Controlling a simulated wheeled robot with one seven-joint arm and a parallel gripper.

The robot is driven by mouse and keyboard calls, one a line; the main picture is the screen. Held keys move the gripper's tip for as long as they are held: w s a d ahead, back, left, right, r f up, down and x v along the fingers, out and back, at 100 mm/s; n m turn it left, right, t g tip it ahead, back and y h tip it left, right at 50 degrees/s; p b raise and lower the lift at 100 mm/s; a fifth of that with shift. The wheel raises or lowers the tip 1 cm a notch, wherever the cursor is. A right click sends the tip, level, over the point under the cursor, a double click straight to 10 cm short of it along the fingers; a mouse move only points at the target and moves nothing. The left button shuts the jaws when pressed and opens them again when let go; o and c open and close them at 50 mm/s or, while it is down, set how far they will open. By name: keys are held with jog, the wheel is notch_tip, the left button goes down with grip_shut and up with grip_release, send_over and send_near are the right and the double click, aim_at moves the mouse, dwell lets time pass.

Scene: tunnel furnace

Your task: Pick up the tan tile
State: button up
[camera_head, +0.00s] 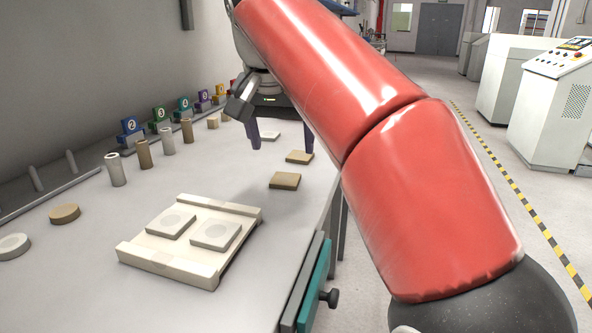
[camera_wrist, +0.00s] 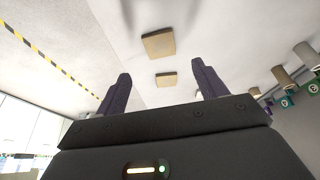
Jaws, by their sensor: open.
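Two flat, square tan tiles lie on the grey bench in the head view. The nearer tan tile (camera_head: 285,180) is right of centre, and the farther tan tile (camera_head: 299,157) is behind it. They also show in the wrist view, one near the top (camera_wrist: 158,44) and one between the fingers in the picture (camera_wrist: 166,79). My gripper (camera_head: 280,138) is above the bench beyond the tiles, with its dark fingers apart and nothing between them. Both fingers show in the wrist view (camera_wrist: 164,80). My red arm hides part of the bench's far right.
A cream tray (camera_head: 190,272) with two pale tiles stands at the front. A whitish tile (camera_head: 268,135) lies near my gripper. Several cylinders (camera_head: 144,154) and numbered blocks (camera_head: 131,129) line the wall. Two discs (camera_head: 65,213) lie at left. The bench between tray and tan tiles is clear.

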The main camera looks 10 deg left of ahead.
aim_at(285, 179)
jog(key=x, duration=0.2)
jog(key=b+x, duration=0.1)
jog(key=x, duration=0.1)
jog(key=b+x, duration=0.1)
jog(key=x, duration=0.2)
jog(key=shift+s+a+f, duration=0.1)
jog(key=shift+s+f, duration=0.1)
jog(key=shift+s, duration=0.1)
jog(key=c, duration=1.1)
